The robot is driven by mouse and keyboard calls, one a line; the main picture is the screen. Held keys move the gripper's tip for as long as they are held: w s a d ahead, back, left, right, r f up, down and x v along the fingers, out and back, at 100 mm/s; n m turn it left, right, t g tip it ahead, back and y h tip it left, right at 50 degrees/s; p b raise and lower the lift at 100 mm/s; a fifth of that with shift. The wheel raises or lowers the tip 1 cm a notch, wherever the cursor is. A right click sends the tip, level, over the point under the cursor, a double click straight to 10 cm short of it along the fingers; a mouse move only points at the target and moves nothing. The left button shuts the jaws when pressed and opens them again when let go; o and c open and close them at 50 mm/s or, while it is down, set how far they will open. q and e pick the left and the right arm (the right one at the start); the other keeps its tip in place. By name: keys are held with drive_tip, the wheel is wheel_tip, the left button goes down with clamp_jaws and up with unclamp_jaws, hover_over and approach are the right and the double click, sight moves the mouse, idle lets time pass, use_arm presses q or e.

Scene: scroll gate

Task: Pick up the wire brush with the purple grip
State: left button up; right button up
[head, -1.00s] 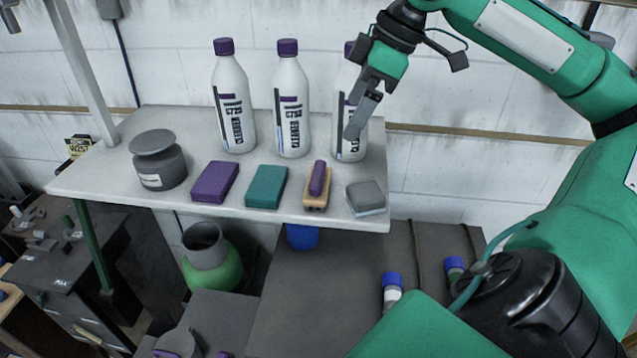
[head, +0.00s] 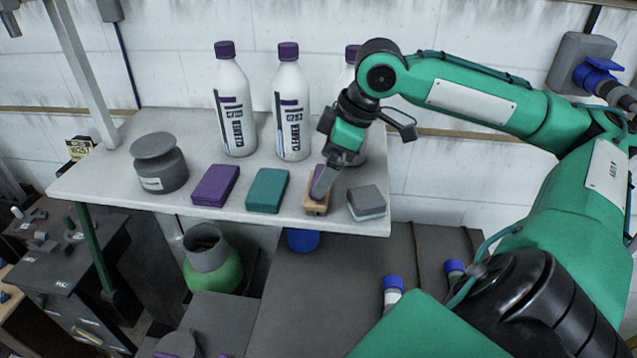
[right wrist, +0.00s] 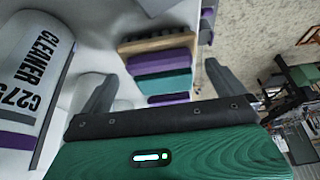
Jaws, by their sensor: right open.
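The wire brush (head: 316,209) has a tan wooden body and a purple grip. It lies near the front edge of the shelf, between the teal block and the grey block. In the right wrist view its tan body (right wrist: 156,42) and purple grip (right wrist: 160,61) show ahead of the fingers. My right gripper (head: 319,194) is open and comes down over the brush in the head view, hiding much of the grip. In the right wrist view its two fingers (right wrist: 160,78) stand wide apart with nothing held between them. My left gripper is not in view.
The shelf (head: 110,180) also holds a purple block (head: 216,185), a teal block (head: 266,190), a grey block (head: 366,201) and a grey jar (head: 158,165). White cleaner bottles (head: 292,110) stand along the back, one partly behind my right arm.

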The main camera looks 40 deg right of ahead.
drive_tip(key=shift+x, duration=1.3)
drive_tip(key=c, duration=1)
drive_tip(key=shift+o, duration=0.2)
drive_tip(key=shift+r, duration=0.15)
wheel_tip(320, 180, up, 20)
drive_tip(key=p, duration=0.3)
drive_tip(key=shift+p, duration=0.4)
drive_tip(key=shift+o, duration=1.2)
drive_tip(key=shift+c, duration=0.5)
